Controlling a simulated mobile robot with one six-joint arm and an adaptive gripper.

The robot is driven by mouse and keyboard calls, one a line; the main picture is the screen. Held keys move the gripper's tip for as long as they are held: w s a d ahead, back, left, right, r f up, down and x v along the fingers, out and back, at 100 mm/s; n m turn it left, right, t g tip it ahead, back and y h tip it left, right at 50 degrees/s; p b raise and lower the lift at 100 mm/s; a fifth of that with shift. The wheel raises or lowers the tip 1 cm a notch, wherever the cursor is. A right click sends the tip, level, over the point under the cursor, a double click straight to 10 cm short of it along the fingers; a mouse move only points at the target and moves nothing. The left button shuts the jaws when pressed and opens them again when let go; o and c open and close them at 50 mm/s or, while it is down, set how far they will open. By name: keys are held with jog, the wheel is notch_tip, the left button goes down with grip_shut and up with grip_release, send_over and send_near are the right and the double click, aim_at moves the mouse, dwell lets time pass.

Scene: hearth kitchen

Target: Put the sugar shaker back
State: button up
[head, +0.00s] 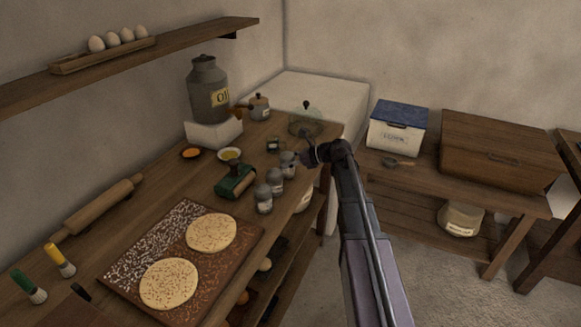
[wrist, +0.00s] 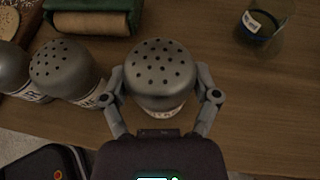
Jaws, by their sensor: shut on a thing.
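A grey metal shaker with a holed dome top (wrist: 162,72) is between the two fingers of my gripper (wrist: 164,92) in the wrist view. My gripper is shut on it, and its label is mostly hidden. In the head view this shaker (head: 287,164) is at the far end of a row by the table's right edge, with my gripper (head: 297,160) at its right side. Two similar shakers, the middle one (head: 275,181) and the near one (head: 264,200), stand beside it. I cannot tell whether the held shaker touches the table.
A green holder with a brown roll (head: 236,182) is left of the shakers. A small labelled glass jar (head: 273,146) stands beyond them. A board with two dough rounds (head: 140,245) lies nearer. Bare wood (wrist: 255,100) shows right of the held shaker in the wrist view.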

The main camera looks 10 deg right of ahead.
jog(key=shift+f+b, duration=0.3)
jog(key=shift+f, duration=0.15)
jog(key=o, duration=1)
jog(key=shift+o, duration=0.2)
jog(key=shift+r, duration=0.25)
jog(key=shift+s+d+r+p, duration=0.15)
jog(key=shift+d+p, duration=0.1)
jog(key=shift+p, duration=0.15)
jog(key=p+v, duration=0.4)
jog(key=v, duration=0.7)
jog(key=shift+d, duration=0.15)
jog(key=shift+s, duration=0.1)
